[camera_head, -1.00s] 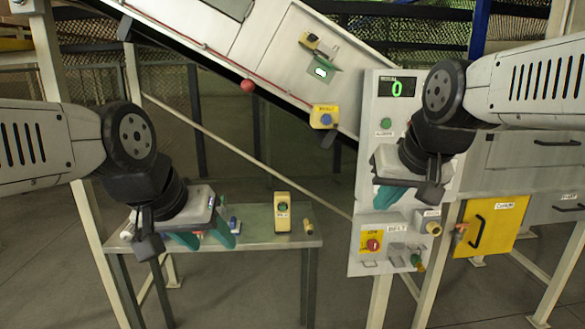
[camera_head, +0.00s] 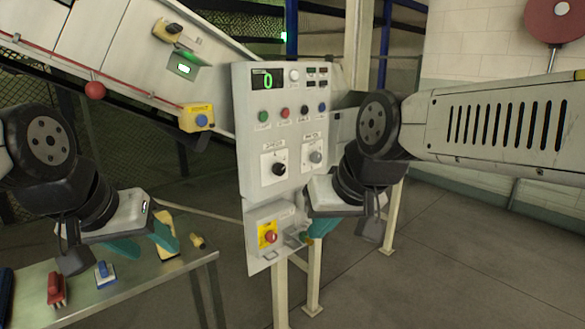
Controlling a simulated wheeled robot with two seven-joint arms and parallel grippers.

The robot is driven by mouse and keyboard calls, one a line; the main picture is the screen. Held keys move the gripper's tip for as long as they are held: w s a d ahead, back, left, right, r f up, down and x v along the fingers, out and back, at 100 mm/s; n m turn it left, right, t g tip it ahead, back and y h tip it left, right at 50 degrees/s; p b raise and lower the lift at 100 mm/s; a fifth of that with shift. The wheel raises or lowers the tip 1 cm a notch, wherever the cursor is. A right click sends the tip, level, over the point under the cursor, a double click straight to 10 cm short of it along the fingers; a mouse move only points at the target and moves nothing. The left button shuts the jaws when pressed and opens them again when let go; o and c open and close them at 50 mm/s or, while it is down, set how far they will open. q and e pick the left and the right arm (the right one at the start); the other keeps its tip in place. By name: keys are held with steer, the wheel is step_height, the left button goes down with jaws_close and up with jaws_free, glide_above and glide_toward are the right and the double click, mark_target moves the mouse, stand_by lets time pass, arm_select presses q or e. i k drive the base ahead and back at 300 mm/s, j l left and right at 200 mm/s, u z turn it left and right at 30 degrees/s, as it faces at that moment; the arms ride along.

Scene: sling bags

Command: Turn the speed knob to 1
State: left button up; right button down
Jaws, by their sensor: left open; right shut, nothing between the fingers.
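The grey control panel (camera_head: 243,185) stands in the middle, with a green 0 on its display (camera_head: 268,80). A black knob (camera_head: 279,168) sits on a white plate at lower left of the panel face, under a label that seems to read SPEED. A second, greyer knob (camera_head: 315,157) sits on a plate to its right. The exact pointer settings are too small to read. My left gripper (camera_head: 145,247) is open and empty over the table, left of the panel. My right gripper (camera_head: 321,229) is shut and empty at the panel's lower right, below the knobs.
Several coloured buttons (camera_head: 285,113) line the panel above the knobs. A red stop button (camera_head: 270,237) on yellow sits below. A metal table (camera_head: 150,290) at lower left holds a red tool (camera_head: 57,290) and a blue tool (camera_head: 104,274). Open floor lies at right.

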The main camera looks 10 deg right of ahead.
mark_target(279, 169)
steer(key=j+z, duration=0.55)
steer(key=i, duration=1.05)
steer(key=k+j+z, duration=0.15)
steer(key=k, duration=0.2)
steer(key=k+j+z, duration=0.1)
steer(key=k, duration=0.25)
